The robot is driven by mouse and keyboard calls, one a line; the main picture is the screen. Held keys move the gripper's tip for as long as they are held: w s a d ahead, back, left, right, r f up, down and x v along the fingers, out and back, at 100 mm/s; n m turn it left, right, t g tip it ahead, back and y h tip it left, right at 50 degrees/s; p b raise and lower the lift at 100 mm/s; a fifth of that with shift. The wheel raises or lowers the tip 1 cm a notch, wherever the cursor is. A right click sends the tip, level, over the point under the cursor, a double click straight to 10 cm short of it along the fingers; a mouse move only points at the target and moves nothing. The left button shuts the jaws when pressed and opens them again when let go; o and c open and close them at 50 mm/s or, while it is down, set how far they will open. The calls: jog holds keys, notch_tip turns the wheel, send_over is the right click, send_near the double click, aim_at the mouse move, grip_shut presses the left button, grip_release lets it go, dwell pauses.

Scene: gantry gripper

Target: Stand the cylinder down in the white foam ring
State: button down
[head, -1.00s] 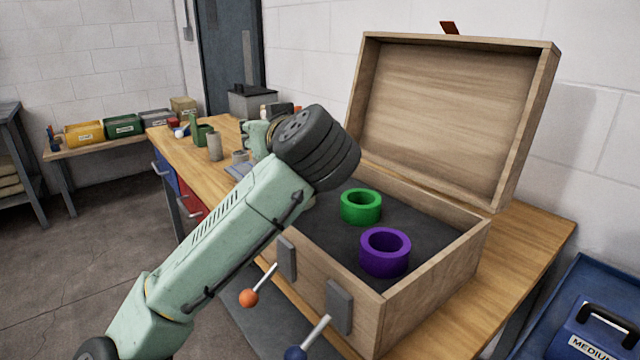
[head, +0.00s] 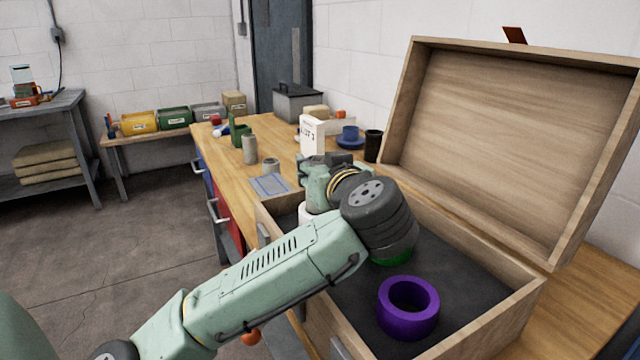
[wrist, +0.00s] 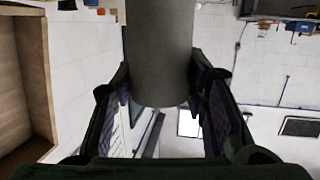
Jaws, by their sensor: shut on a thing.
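My gripper (wrist: 160,88) is shut on a grey-green cylinder (wrist: 160,50) in the wrist view. One finger pad is on each side of it, and its near end shows between them. In the head view the fingers and held cylinder are hidden behind my arm. A white thing, likely the white foam ring (head: 306,212), shows only as a sliver inside the wooden box (head: 480,325), left of my wrist joint and mostly covered by it.
The purple ring (head: 408,308) stands in the box's front; the green ring (head: 392,260) is mostly hidden behind my wrist. The open lid (head: 520,140) rises at the right. Another grey cylinder (head: 250,150), a black cup (head: 373,145) and a white carton (head: 312,135) stand on the bench.

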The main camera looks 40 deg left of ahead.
notch_tip(320, 180, down, 3)
jog(key=shift+s+f, duration=0.1)
jog(key=shift+s, duration=0.05)
jog(key=shift+f, duration=0.5)
jog(key=c, duration=1)
grip_release()
jog(key=shift+w+a+r, duration=0.1)
jog(key=shift+w, duration=0.15)
jog(key=shift+o, duration=0.2)
jog(key=b+v, duration=0.2)
jog(key=v, duration=1)
jog(key=shift+r+b, duration=0.25)
jog(key=shift+b, duration=0.05)
